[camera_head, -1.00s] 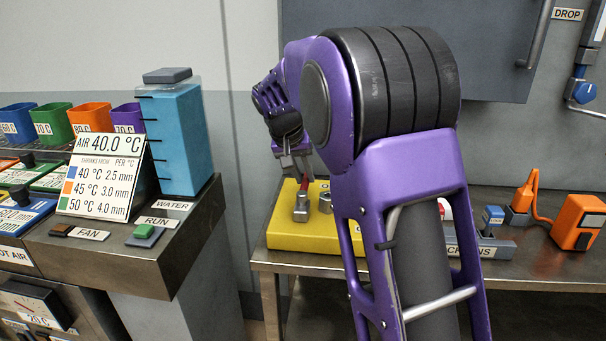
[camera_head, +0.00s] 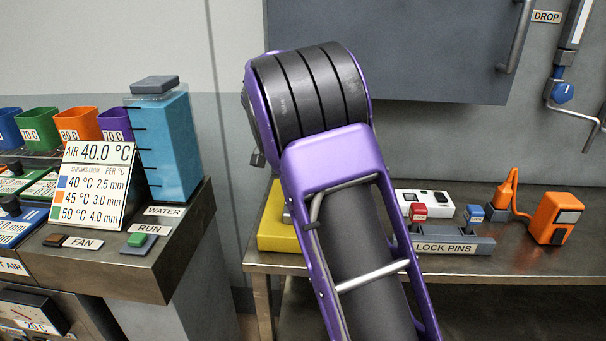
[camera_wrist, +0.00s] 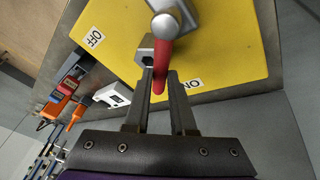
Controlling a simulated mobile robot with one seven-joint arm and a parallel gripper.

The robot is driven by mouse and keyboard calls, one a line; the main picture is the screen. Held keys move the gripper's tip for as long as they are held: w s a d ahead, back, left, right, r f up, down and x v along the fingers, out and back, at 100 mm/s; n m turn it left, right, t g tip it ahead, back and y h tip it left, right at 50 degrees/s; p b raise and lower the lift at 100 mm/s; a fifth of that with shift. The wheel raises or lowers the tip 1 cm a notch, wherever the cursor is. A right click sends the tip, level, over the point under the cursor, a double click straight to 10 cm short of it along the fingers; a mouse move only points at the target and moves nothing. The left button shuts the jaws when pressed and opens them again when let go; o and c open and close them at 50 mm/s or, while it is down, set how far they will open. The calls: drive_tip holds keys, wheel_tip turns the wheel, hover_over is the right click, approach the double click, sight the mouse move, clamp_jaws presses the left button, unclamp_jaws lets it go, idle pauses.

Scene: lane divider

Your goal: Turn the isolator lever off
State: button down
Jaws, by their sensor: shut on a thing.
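The isolator is a yellow panel (camera_wrist: 235,40) with a grey hub and a red lever (camera_wrist: 161,65); it fills the upper middle of the wrist view. The lever runs down from the hub between the fingers of my gripper (camera_wrist: 160,75), which is shut on it. The OFF label (camera_wrist: 95,38) is at upper left. The ON label (camera_wrist: 190,85) is just right of the fingers, close to the lever's end. In the head view only the left part of the yellow panel (camera_head: 272,232) shows; my arm hides the lever and gripper.
On the bench right of my arm stand the LOCK PINS rack (camera_head: 450,246), a white box (camera_head: 432,198) and an orange device (camera_head: 552,218). A grey cabinet (camera_head: 400,50) hangs above. At left are a blue water tank (camera_head: 172,145) and the FAN and RUN controls.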

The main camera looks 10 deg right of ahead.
drive_tip(key=shift+s+d+r+m+g+p, duration=0.1)
drive_tip(key=shift+s+d+m+g+p, duration=0.25)
drive_tip(key=shift+m, duration=0.45)
drive_tip(key=shift+a, duration=0.1)
drive_tip(key=c, duration=0.8)
unclamp_jaws()
drive_tip(key=shift+o, duration=0.2)
drive_tip(key=p+v, duration=0.3)
drive_tip(key=v, duration=1.4)
drive_tip(key=shift+r, duration=0.15)
drive_tip(key=shift+a, duration=0.1)
